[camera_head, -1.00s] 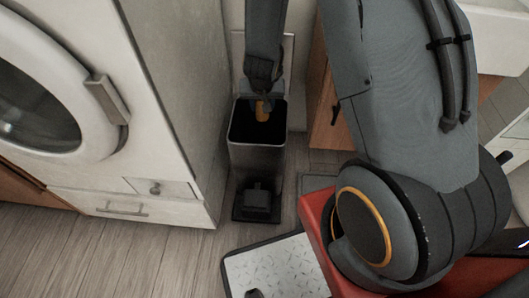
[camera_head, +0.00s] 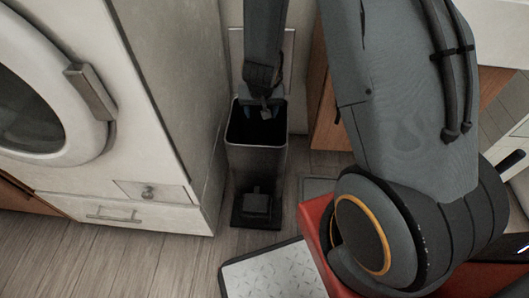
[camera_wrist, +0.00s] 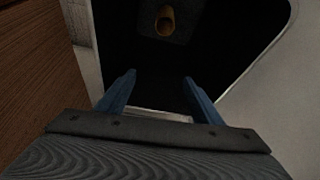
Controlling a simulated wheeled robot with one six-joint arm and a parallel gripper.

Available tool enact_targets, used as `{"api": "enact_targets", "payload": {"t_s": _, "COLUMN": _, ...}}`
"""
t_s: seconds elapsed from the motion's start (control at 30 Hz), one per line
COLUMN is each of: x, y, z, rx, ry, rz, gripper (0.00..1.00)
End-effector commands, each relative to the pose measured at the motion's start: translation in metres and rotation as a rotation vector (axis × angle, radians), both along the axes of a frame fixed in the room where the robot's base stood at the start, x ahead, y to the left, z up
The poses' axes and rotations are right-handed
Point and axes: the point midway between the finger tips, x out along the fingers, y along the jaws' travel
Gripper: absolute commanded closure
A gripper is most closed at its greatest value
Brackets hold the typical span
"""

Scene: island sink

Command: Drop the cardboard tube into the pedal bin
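The pedal bin (camera_head: 254,165) stands on the floor with its lid (camera_head: 291,55) raised and its dark inside exposed. My gripper (camera_head: 252,110) is at the bin's mouth. In the wrist view its two blue fingers (camera_wrist: 157,93) are spread apart with nothing between them. The cardboard tube (camera_wrist: 166,20) shows in the wrist view inside the dark bin, beyond the fingertips and apart from them, with an open end visible. The tube is hidden in the head view.
A white front-loading washer (camera_head: 92,90) stands left of the bin. A wooden cabinet (camera_head: 328,110) is close on the right.

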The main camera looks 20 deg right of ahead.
Motion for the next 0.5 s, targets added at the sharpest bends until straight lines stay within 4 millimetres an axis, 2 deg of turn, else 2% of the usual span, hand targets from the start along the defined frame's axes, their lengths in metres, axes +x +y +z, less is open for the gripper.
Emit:
{"api": "enact_targets", "payload": {"t_s": 0.27, "x": -0.002, "y": 0.001, "z": 0.007, "rx": 0.000, "ry": 0.000, "rz": 0.000, "gripper": 0.40}}
{"api": "enact_targets", "payload": {"t_s": 0.5, "x": -0.016, "y": 0.005, "z": 0.043, "rx": 0.001, "ry": -0.001, "rz": 0.000, "gripper": 0.40}}
